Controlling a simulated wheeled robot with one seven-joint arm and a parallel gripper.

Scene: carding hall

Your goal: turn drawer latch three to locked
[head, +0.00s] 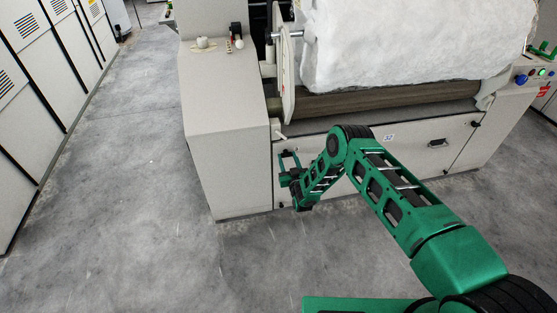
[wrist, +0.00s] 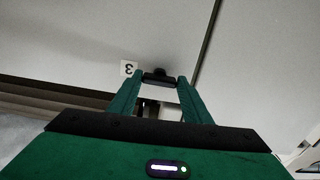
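My gripper (wrist: 162,80) is in front of the machine's pale lower front panel, its two green fingers apart. A small dark latch (wrist: 160,71) shows at the fingertips, beside a white label with a 3 (wrist: 128,68). A dark crosspiece lies across the gap between the fingertips; I cannot tell whether the fingers touch it. The latch's turned position is not clear. In the head view my gripper (head: 289,160) is at the left part of the lower panel, and the latch there is too small or hidden to make out.
The carding machine (head: 228,130) carries a large white fibre roll (head: 400,45) above the panel. A dark pull handle (head: 438,143) is farther right on the front. Pale cabinets (head: 40,70) line the left. The grey floor (head: 130,150) between is clear.

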